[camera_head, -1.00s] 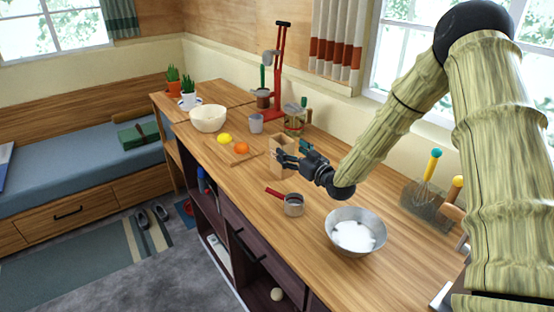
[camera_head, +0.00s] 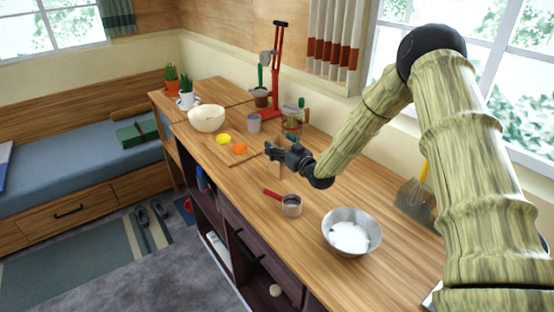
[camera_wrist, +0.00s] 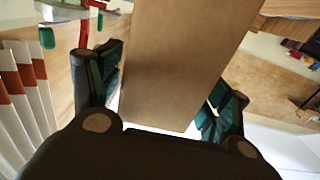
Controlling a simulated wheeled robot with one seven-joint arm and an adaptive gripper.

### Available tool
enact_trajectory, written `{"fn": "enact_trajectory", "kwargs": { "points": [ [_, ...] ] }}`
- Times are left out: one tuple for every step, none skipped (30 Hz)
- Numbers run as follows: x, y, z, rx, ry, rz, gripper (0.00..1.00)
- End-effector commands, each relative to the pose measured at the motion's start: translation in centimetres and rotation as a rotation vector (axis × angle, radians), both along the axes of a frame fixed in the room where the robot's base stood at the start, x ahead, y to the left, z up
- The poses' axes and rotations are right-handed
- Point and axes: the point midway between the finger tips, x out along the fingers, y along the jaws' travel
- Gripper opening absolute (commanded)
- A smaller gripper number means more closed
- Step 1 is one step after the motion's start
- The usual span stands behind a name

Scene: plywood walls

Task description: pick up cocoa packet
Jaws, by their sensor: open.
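The cocoa packet is a plain brown upright block (camera_head: 281,171) on the wooden counter. In the head view, my gripper covers much of it. In the wrist view, the packet (camera_wrist: 180,60) fills the middle, with no print showing on the face toward me. My gripper (camera_head: 273,151) is open, with one finger on each side of the packet in the wrist view. Some space shows beside the left finger, while the right finger looks close to the packet's lower edge. I cannot tell whether either finger touches it.
An orange (camera_head: 240,149), a lemon (camera_head: 223,139), a grey cup (camera_head: 254,124) and a glass jar (camera_head: 291,123) are beyond. A red stand (camera_head: 279,75) rises behind.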

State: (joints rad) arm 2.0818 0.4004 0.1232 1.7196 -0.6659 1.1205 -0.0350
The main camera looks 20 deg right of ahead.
Motion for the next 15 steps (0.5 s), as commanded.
{"fn": "enact_trajectory", "kwargs": {
  "points": [
    [0.01, 0.00, -0.04, 0.000, 0.000, 0.000, 0.77],
    [0.01, 0.00, -0.05, 0.000, 0.000, 0.000, 0.77],
    [0.01, 0.01, -0.06, 0.000, 0.000, 0.000, 0.77],
    [0.00, 0.02, -0.06, 0.000, 0.000, 0.000, 0.77],
    [0.01, 0.03, -0.06, 0.000, 0.000, 0.000, 0.77],
    [0.02, 0.04, -0.05, 0.000, 0.000, 0.000, 0.69],
    [0.02, 0.05, -0.05, 0.000, 0.000, 0.000, 0.64],
    [0.01, 0.06, -0.05, 0.000, 0.000, 0.000, 0.59],
    [0.01, 0.06, -0.05, 0.000, 0.000, 0.001, 0.51],
    [0.02, 0.07, -0.05, 0.000, 0.000, 0.001, 0.46],
    [0.02, 0.07, -0.05, 0.000, 0.000, 0.001, 0.40],
    [0.02, 0.07, -0.05, 0.000, 0.000, 0.001, 0.33],
    [0.01, 0.07, -0.05, 0.000, 0.000, 0.001, 0.28],
    [0.01, 0.07, -0.04, 0.000, 0.000, 0.001, 0.22],
    [0.01, 0.06, -0.05, 0.000, 0.000, 0.001, 0.15]
  ]
}}
